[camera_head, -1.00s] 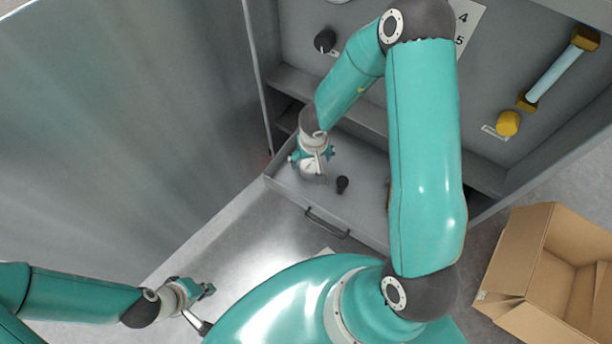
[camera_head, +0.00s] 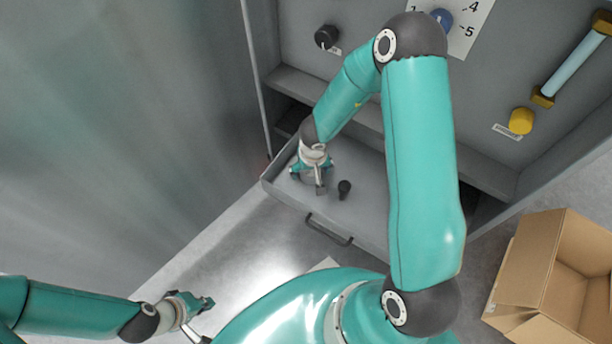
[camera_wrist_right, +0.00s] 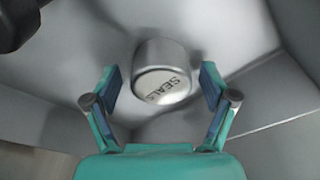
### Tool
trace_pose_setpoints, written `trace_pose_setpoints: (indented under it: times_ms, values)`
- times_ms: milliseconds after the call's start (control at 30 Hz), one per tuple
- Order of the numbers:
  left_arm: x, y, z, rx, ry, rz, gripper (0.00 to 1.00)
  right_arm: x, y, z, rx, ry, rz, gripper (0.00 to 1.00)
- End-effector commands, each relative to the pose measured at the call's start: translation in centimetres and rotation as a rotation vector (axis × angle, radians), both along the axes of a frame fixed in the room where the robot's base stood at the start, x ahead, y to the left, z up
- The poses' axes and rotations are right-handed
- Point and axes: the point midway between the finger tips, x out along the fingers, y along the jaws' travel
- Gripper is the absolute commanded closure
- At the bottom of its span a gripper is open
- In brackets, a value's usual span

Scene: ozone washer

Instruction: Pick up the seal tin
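The seal tin (camera_wrist_right: 164,72) is a silver round tin marked "SEALS". It shows in the right wrist view, lying in the open drawer, just ahead of and between the fingertips of my right gripper (camera_wrist_right: 160,86). The fingers are spread wide with clear gaps on both sides of the tin. In the head view my right gripper (camera_head: 312,176) is down in the drawer's left part and hides the tin. My left gripper (camera_head: 194,303) is at the lower left, far from the drawer, and its finger opening is too small to tell.
The grey drawer (camera_head: 378,222) has a dark handle (camera_head: 329,229) in front. A small black knob-like part (camera_head: 344,188) stands in it, right of my gripper. Dark shelf openings lie behind. An open cardboard box (camera_head: 530,265) stands at the right. A grey wall fills the left.

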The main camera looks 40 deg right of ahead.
Motion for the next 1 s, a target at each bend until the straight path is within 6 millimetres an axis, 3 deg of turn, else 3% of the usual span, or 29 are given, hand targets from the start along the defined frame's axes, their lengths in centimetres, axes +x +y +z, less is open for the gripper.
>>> trace_pose_setpoints:
  times_ms: [33,333,733,1000]
  values:
    - [0.0,0.0,0.0,0.000,0.000,0.000,1.00,0.0,0.0,0.0,0.000,0.000,0.000,0.30]
    - [0.0,0.0,0.0,0.000,0.000,0.000,1.00,0.0,0.0,0.0,0.000,0.000,-0.001,0.77]
    - [0.0,0.0,0.5,0.000,0.000,0.000,1.00,0.0,0.0,0.7,0.000,0.000,-0.001,0.77]
    - [0.0,0.0,3.0,0.000,0.000,0.000,1.00,0.0,0.0,3.7,0.000,0.000,-0.002,0.77]
